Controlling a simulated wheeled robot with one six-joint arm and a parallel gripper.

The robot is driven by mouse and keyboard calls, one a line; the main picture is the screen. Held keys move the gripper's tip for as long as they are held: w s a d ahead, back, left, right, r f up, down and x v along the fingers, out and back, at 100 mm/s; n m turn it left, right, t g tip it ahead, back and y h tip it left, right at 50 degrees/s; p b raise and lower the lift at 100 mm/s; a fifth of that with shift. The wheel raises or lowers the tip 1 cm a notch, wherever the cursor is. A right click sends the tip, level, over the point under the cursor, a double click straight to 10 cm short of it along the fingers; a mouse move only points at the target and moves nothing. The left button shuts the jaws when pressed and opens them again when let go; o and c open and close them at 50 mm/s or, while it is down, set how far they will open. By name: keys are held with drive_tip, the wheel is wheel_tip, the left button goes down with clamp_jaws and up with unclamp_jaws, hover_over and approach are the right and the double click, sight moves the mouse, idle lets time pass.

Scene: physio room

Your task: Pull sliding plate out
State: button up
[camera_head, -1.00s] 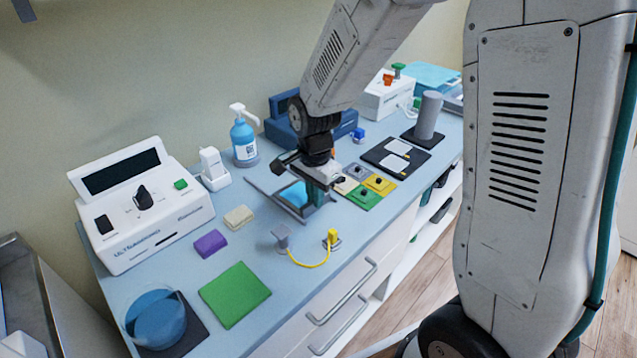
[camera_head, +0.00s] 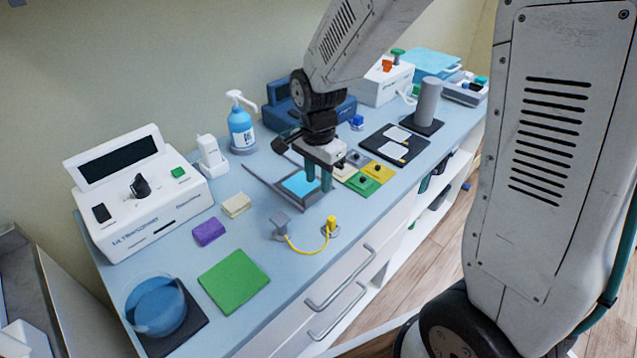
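The sliding plate (camera_head: 296,186) is a light blue panel lying in a dark grey frame (camera_head: 271,193) with rails on the counter. My gripper (camera_head: 319,186) points down over the right part of the plate. Its two teal fingers show a narrow gap between them, and I see nothing held there. The fingers hide part of the plate and the frame's right side. I cannot tell whether the fingertips touch the plate.
A yellow cable (camera_head: 306,251) with its plugs lies in front of the frame. Coloured tiles (camera_head: 370,187) lie close to the right. A pump bottle (camera_head: 241,130) stands behind left. A white ultrasound unit (camera_head: 138,195) and green pad (camera_head: 233,281) are at left.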

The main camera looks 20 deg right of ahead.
wheel_tip(320, 180, up, 5)
drive_tip(key=shift+r, duration=0.2)
idle(0.5)
drive_tip(key=s+d+r+n, duration=0.1)
drive_tip(key=s+r+n, duration=0.2)
drive_tip(key=s, duration=0.4)
drive_tip(key=s+d+r+n+t, duration=0.1)
drive_tip(key=s+d+r+n, duration=0.1)
drive_tip(key=s+r+n, duration=0.2)
drive_tip(key=s+d+r+n, duration=0.1)
drive_tip(key=s+r+n, duration=0.3)
drive_tip(key=s, duration=0.7)
drive_tip(key=shift+s+d+n, duration=0.3)
drive_tip(key=shift+s+n, duration=0.05)
drive_tip(key=shift+n, duration=0.85)
